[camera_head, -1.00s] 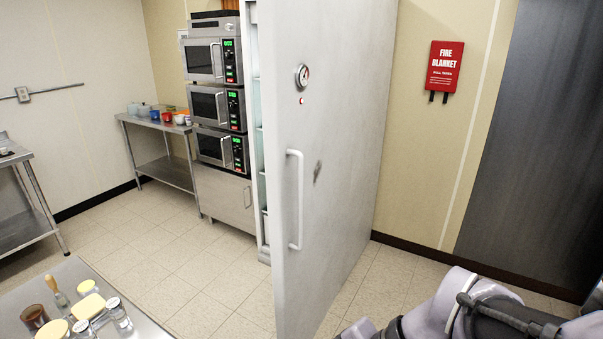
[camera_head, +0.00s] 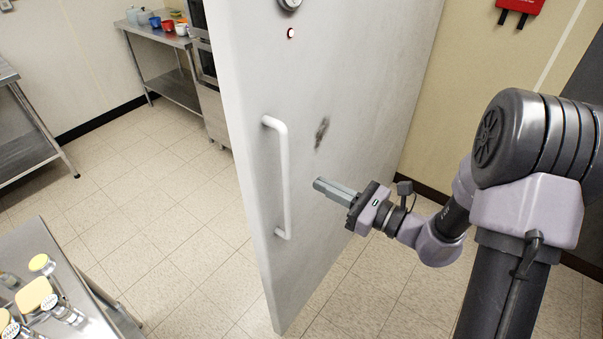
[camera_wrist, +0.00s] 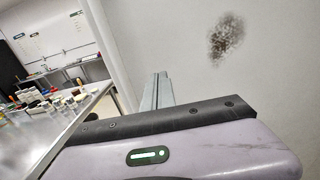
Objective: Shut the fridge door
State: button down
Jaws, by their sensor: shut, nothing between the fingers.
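The fridge door (camera_head: 355,110) is a tall pale grey panel that stands open, its near edge toward me. It carries a white vertical bar handle (camera_head: 284,180) near that edge and a dark smudge to the right of the handle. My gripper (camera_head: 318,185) is shut and empty. It points left, in front of the door's face, to the right of the handle and below the smudge. I cannot tell if its tips touch the door. In the wrist view the shut fingers (camera_wrist: 157,92) point at the door face (camera_wrist: 265,75), with the smudge to their upper right. The handle is not visible there.
A steel counter (camera_head: 85,285) with jars stands at the lower left. A side table (camera_head: 165,75) with cups stands at the back, beside partly hidden microwaves (camera_head: 205,62). A red fire blanket box (camera_head: 521,6) hangs on the right wall. Tiled floor left of the door is clear.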

jog(key=b+x, duration=0.1)
jog(key=x, duration=0.6)
